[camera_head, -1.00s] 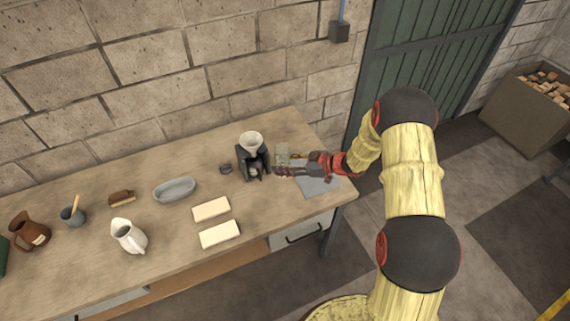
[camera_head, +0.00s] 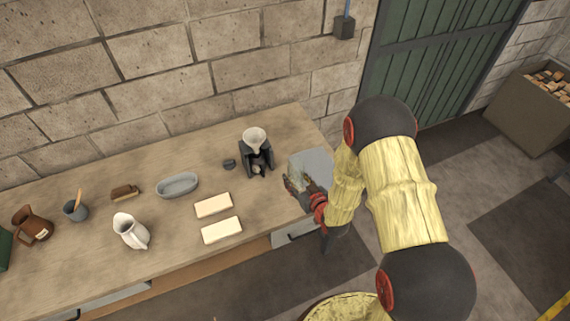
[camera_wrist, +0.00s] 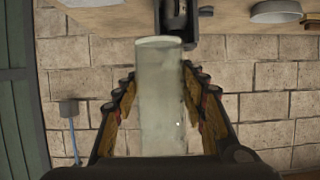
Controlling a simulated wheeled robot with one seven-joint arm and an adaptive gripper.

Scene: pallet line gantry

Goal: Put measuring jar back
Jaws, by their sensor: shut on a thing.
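The measuring jar (camera_wrist: 162,100) is a clear, greenish glass cylinder held between the two fingers of my gripper (camera_wrist: 160,105) in the wrist view. In the head view my gripper (camera_head: 297,180) is shut on the jar (camera_head: 295,165), near the right end of the bench.
A block wall closes the back.

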